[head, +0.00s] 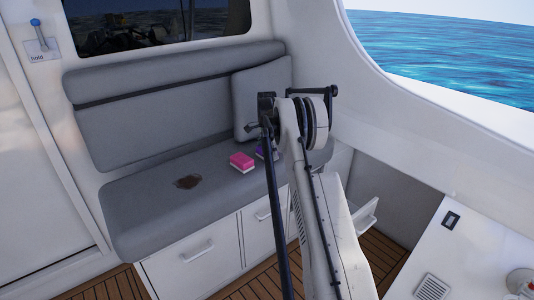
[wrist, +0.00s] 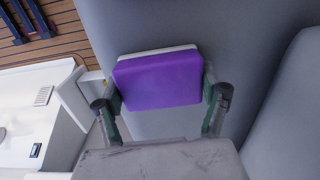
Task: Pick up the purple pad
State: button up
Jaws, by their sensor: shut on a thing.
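The purple pad (wrist: 160,80), with a pale layer along its far edge, lies between the two fingers of my gripper (wrist: 162,97) in the wrist view. The fingers are shut on its left and right sides. In the head view only a small part of the purple pad (head: 260,153) shows, just above the grey seat; my arm hides the rest and the gripper. I cannot tell whether the pad touches the seat.
A pink pad (head: 242,161) with a white base lies on the grey bench seat (head: 140,205), left of the purple pad. A grey cushion (head: 262,90) leans on the backrest behind. Drawers (head: 195,258) are below the seat.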

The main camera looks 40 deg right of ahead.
aim_at(266, 149)
jog(key=shift+r, duration=0.5)
jog(key=r, duration=0.2)
jog(key=r+p, duration=0.1)
jog(key=shift+a+r, duration=0.2)
jog(key=shift+r, duration=0.15)
jog(key=a+r, duration=0.2)
jog(key=a, duration=0.1)
jog(key=a+r+p, duration=0.1)
jog(key=a+r, duration=0.1)
jog(key=a, duration=0.2)
jog(key=a+r+p, duration=0.1)
jog(key=a+r, duration=0.1)
jog(key=a, duration=0.2)
jog(key=shift+a+r, duration=0.15)
